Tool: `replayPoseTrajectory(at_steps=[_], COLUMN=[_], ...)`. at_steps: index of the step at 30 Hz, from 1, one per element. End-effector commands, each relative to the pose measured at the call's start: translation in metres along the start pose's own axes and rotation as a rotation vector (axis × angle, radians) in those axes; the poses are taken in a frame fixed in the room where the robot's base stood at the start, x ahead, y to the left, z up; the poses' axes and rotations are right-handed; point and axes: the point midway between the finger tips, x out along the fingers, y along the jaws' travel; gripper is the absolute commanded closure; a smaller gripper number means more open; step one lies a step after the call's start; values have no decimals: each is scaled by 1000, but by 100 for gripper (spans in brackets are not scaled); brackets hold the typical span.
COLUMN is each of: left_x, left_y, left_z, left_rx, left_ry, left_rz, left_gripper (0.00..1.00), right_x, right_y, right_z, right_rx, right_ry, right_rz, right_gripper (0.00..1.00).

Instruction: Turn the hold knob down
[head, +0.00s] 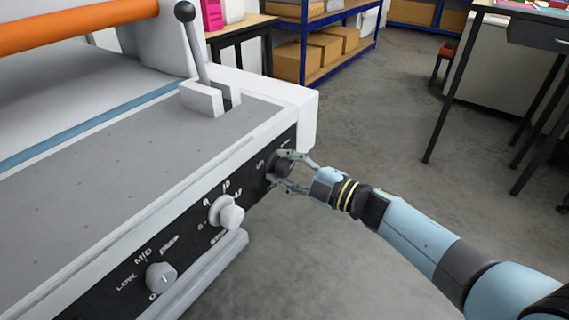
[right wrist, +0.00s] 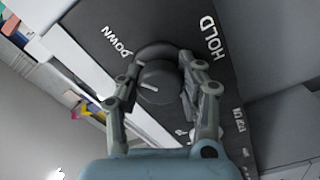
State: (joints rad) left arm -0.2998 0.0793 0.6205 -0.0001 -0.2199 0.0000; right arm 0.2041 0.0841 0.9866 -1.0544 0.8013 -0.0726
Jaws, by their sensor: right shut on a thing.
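The hold knob (head: 284,165) is a dark round knob at the far right end of the machine's black front panel. In the right wrist view the knob (right wrist: 158,84) has a short white pointer line, with the label DOWN at its upper left and HOLD at its upper right. The pointer mark lies near the knob's middle; which label it matches I cannot tell. My right gripper (head: 285,171) is shut on the knob, one finger on each side; it also shows in the right wrist view (right wrist: 157,88). My left gripper is not in view.
Two light knobs, one in the middle (head: 226,212) and one labelled LOW, MID, DEEP (head: 161,277), sit along the same panel. A lever with a black ball (head: 185,11) stands on the machine top.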

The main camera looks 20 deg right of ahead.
Motion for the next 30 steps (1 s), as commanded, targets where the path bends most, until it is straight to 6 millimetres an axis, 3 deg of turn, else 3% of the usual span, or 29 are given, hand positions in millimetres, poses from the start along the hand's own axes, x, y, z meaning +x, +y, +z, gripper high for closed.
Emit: replayPoseTrajectory(at_steps=[15, 16, 21, 30], left_x=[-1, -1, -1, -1], left_y=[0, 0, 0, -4], left_z=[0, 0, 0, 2], left_rx=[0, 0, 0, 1], left_ry=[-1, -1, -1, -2], left_rz=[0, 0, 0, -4], left_gripper=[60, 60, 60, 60], right_x=[-1, -1, -1, -2], right_y=[-3, -3, -2, -1], right_z=[1, 1, 1, 0], right_rx=[21, 21, 20, 19], right_ry=[-4, -4, -2, -1], right_rz=[-4, -5, -3, -2], right_gripper=[95, 61, 38, 37])
